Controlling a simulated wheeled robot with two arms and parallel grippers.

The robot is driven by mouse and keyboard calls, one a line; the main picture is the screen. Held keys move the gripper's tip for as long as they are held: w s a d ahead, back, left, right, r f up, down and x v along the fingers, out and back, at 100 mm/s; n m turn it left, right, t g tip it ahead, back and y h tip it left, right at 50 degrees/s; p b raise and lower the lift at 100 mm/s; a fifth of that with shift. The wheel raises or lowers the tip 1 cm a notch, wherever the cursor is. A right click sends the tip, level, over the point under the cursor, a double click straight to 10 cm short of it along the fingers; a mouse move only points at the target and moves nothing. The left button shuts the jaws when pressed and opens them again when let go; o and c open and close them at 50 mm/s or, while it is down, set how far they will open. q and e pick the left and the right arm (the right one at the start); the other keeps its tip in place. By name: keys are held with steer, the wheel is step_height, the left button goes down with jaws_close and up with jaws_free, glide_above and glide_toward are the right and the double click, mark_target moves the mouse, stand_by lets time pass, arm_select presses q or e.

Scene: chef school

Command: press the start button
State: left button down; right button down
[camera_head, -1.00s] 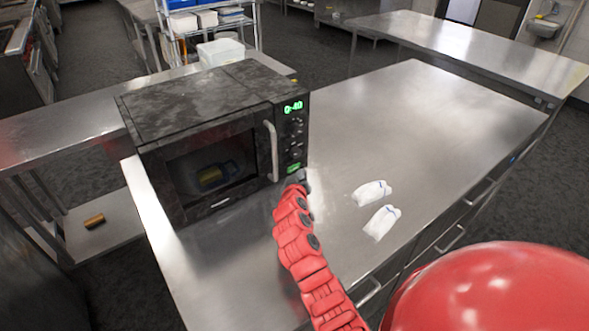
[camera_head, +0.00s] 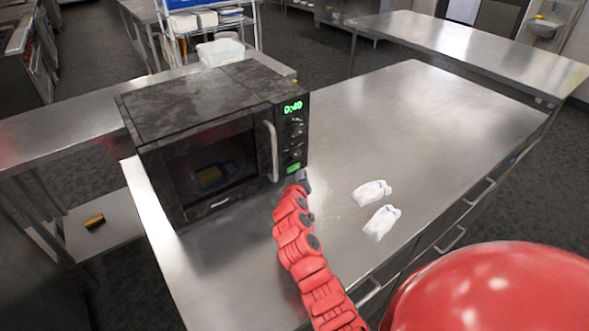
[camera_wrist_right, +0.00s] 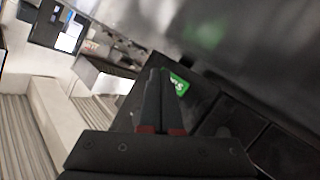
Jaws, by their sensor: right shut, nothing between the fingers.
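The black microwave (camera_head: 205,100) stands on the steel table with its door shut. A lit green start button (camera_head: 293,168) is at the bottom of its control panel, below the knobs. The button also shows in the wrist view (camera_wrist_right: 180,84). My right gripper (camera_head: 303,178) is at the lower end of the panel, just below the button. In the wrist view its fingers (camera_wrist_right: 158,76) are together and empty, with the tips close beside the green button. I cannot tell whether they touch the panel. My left gripper is out of view.
A dim yellowish item (camera_head: 212,177) shows behind the microwave's door glass. The green display (camera_head: 293,107) is lit at the panel's top. Two white cloth-like items (camera_head: 381,222) lie on the steel table (camera_head: 400,110) to the right. The table beyond them is clear.

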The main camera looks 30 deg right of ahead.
steer(key=shift+w, duration=0.1)
stand_by(0.3)
steer(key=shift+w+b, duration=0.4)
steer(key=shift+b, duration=0.1)
